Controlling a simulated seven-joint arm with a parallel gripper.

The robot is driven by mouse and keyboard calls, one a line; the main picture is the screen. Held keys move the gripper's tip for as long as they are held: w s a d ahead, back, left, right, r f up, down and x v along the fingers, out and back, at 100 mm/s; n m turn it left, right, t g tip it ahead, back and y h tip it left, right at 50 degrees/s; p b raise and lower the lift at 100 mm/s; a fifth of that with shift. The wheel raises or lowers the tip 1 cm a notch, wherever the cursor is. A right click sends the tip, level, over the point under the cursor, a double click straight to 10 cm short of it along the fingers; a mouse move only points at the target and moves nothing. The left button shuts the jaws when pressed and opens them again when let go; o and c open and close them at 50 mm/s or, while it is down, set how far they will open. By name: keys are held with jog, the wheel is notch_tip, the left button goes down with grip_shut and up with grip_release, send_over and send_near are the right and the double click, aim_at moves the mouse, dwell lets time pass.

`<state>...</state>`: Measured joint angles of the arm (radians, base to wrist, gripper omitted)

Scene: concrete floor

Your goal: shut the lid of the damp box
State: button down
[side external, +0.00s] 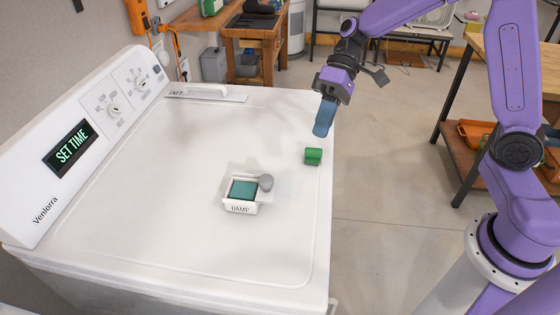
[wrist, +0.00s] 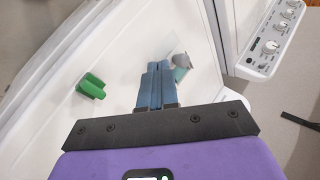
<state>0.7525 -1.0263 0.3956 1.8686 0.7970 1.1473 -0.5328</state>
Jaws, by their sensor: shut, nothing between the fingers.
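The damp box (side external: 240,208) is a small white open-topped box marked "DAMP", with a teal inside, on the white machine top. A grey knob (side external: 266,182) stands at its right edge. A faint see-through lid (side external: 283,190) seems to stick out to the right, leaving the teal part uncovered. My gripper (side external: 322,130), with blue fingers, is shut and empty. It hangs above the machine's right edge, up and to the right of the box. In the wrist view the fingers (wrist: 155,68) partly hide the box (wrist: 181,70).
A green block (side external: 313,157) lies near the machine's right edge, below my gripper; it also shows in the wrist view (wrist: 91,86). A white handle plate (side external: 206,92) lies at the back. The control panel (side external: 85,130) rises on the left. The surface around the box is mostly clear.

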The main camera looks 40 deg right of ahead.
jog(key=w+d+m+t+y, duration=0.1)
jog(key=w+y, duration=0.1)
jog(key=w, duration=0.3)
jog(key=x, duration=1)
jog(key=shift+s+d+f, duration=0.15)
jog(key=shift+d+f, duration=0.1)
jog(key=shift+d, duration=0.05)
jog(key=shift+s+a, duration=0.15)
jog(key=shift+a, duration=0.45)
jog(key=shift+s+a, duration=0.15)
jog(key=shift+a, duration=0.45)
jog(key=shift+s+a, duration=0.2)
jog(key=shift+a, duration=0.55)
jog(key=w+a, duration=0.5)
jog(key=shift+w+a, duration=0.2)
